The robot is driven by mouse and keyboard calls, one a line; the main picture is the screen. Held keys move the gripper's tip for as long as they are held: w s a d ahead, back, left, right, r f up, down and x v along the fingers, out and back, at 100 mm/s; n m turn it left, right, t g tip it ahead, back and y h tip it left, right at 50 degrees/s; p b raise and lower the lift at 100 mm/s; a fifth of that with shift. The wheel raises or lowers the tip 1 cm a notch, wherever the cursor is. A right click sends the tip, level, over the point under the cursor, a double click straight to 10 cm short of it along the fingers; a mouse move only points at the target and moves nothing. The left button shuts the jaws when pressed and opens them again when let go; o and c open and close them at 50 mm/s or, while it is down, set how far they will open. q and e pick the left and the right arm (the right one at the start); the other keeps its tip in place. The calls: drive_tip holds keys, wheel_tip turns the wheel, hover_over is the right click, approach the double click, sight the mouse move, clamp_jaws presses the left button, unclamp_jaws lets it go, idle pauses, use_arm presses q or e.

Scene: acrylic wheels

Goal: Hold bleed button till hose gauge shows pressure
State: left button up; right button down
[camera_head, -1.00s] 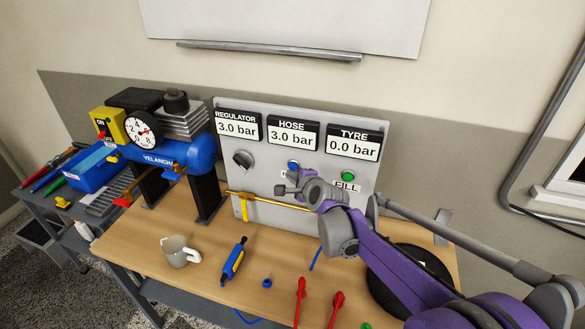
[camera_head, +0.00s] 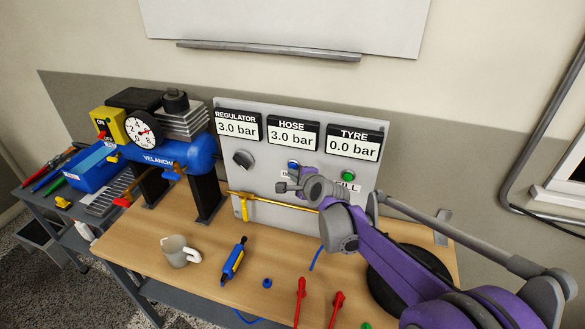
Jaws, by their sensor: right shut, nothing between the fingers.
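The grey panel (camera_head: 225,190) stands at the back of the bench. Its hose gauge (camera_head: 292,133) reads 3.0 bar. The regulator gauge (camera_head: 237,126) reads 3.0 bar and the tyre gauge (camera_head: 353,144) reads 0.0 bar. The blue button (camera_head: 293,164), under the hose gauge, shows just above my right gripper; its label is mostly hidden. My right gripper (camera_head: 281,187) is shut and empty in front of the panel, just below the blue button; I cannot tell whether it touches anything. A green button (camera_head: 348,176) marked FILL is to its right. My left gripper is not in view.
A blue compressor (camera_head: 190,155) with a dial stands at the left. A brass pipe (camera_head: 270,199) crosses the panel's lower part. A mug (camera_head: 178,251), a blue-yellow tool (camera_head: 234,261) and red tools (camera_head: 300,298) lie on the wooden bench. A black wheel (camera_head: 385,290) is partly behind my right arm.

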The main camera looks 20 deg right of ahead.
drive_tip(key=shift+w+d, duration=0.25)
drive_tip(key=shift+w, duration=0.15)
idle(0.3)
drive_tip(key=shift+s+a, duration=0.1)
drive_tip(key=shift+s, duration=0.05)
idle(1.1)
drive_tip(key=shift+s+a, duration=0.4)
drive_tip(key=shift+s, duration=0.3)
drive_tip(key=shift+w, duration=0.1)
drive_tip(key=shift+s+a+b, duration=0.3)
drive_tip(key=shift+s+a, duration=0.15)
drive_tip(key=shift+s, duration=0.25)
drive_tip(key=shift+s+a+b, duration=0.25)
drive_tip(key=shift+s+a, duration=0.25)
drive_tip(key=shift+s, duration=0.25)
drive_tip(key=shift+s+a+b, duration=0.3)
drive_tip(key=shift+s+a, duration=0.15)
drive_tip(key=shift+s, duration=0.25)
